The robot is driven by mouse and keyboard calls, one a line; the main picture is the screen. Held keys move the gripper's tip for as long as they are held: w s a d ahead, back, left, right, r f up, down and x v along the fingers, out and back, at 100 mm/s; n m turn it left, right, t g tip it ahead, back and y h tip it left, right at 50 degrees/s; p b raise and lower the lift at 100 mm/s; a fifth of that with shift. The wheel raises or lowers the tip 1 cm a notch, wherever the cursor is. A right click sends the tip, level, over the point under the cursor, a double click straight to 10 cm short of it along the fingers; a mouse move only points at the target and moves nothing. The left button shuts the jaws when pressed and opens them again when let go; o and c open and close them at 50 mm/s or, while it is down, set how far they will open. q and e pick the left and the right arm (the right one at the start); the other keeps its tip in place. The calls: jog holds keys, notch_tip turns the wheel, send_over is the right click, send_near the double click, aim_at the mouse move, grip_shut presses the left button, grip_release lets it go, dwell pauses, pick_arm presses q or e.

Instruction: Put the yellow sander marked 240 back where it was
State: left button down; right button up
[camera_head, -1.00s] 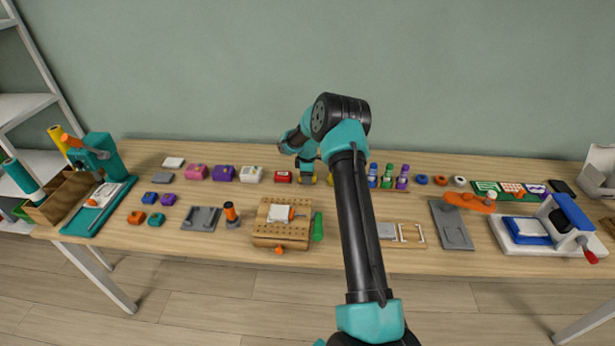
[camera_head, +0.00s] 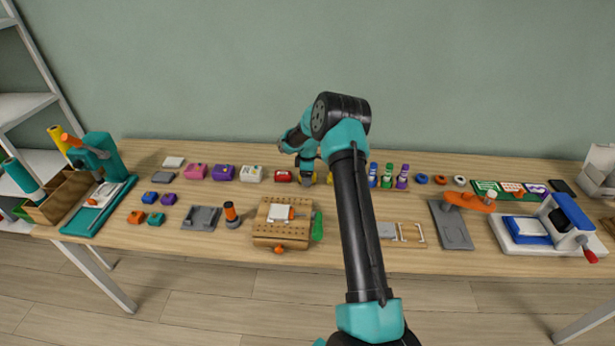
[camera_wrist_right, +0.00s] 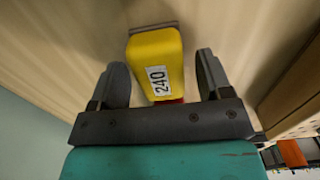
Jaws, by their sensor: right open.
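The yellow sander marked 240 (camera_wrist_right: 155,50) lies on the wooden table in the right wrist view, its label readable and a dark edge along its far end. My right gripper (camera_wrist_right: 162,72) is open, with one finger on each side of the sander's near part. Gaps show between the fingers and its sides. In the head view my right gripper (camera_head: 307,178) is low over the back of the table, right of the red block (camera_head: 283,175). My own arm hides much of that spot, and only small yellow bits show there. My left gripper is not in view.
A row of pink (camera_head: 195,172), purple (camera_head: 223,173) and white (camera_head: 251,174) blocks stands left of the gripper. Several capped bottles (camera_head: 387,177) stand right of my arm. A wooden pegboard block (camera_head: 281,236) with a green-handled tool (camera_head: 318,226) sits in front.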

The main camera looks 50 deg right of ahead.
notch_tip(320, 180, up, 12)
dwell(0.5)
dwell(0.3)
